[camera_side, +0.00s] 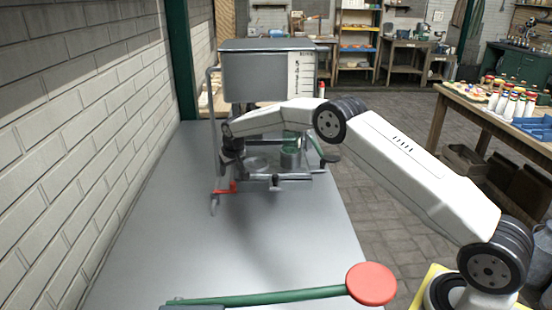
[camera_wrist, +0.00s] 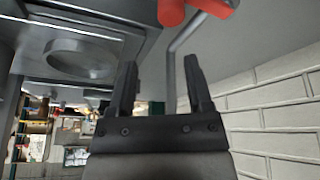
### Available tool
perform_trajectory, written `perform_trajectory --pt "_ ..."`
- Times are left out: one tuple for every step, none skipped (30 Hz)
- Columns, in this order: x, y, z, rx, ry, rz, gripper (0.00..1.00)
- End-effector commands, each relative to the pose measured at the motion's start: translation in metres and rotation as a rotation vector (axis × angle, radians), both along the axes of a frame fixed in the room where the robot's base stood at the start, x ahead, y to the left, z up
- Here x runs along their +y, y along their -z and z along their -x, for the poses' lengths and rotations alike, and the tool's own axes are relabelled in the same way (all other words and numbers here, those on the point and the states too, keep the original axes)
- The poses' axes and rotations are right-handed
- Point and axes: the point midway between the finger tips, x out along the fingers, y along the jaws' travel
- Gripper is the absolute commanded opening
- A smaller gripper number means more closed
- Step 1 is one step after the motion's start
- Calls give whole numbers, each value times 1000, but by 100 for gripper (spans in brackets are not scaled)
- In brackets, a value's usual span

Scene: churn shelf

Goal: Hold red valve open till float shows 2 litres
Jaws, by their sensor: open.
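The red valve (camera_side: 226,188) is a small red handle low on the left of a metal stand in the side view. In the wrist view a red piece (camera_wrist: 186,10) shows at the top edge, beyond my fingertips. My gripper (camera_side: 231,152) is on the left of the stand, above the valve and apart from it. I cannot make out the float's level.
A brick wall (camera_side: 80,120) is at left. A green lever with a red disc (camera_side: 371,284) lies in front. The bench's middle (camera_side: 220,250) is clear.

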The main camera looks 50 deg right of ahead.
Motion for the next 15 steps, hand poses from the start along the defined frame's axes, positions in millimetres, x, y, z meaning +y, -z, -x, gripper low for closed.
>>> perform_trajectory --pt "0 -4 0 -1 0 0 65" --pt "0 -6 0 -1 0 -1 65" --pt "0 -9 0 -2 0 0 65" --pt "0 -12 0 -2 0 0 65" --pt "0 -14 0 -1 0 -1 65" --pt "0 -16 0 -1 0 0 65" --pt "0 -18 0 -1 0 0 65" --pt "0 -20 0 -1 0 -1 65" --pt "0 -22 0 -1 0 -1 65" --pt "0 -23 0 -1 0 -1 65" --pt "0 -24 0 -1 0 -1 65" --pt "0 -24 0 -1 0 -1 65" --pt "0 -25 0 -1 0 -1 65" --pt "0 -25 0 -1 0 -1 65" --pt "0 -25 0 0 0 -1 65"
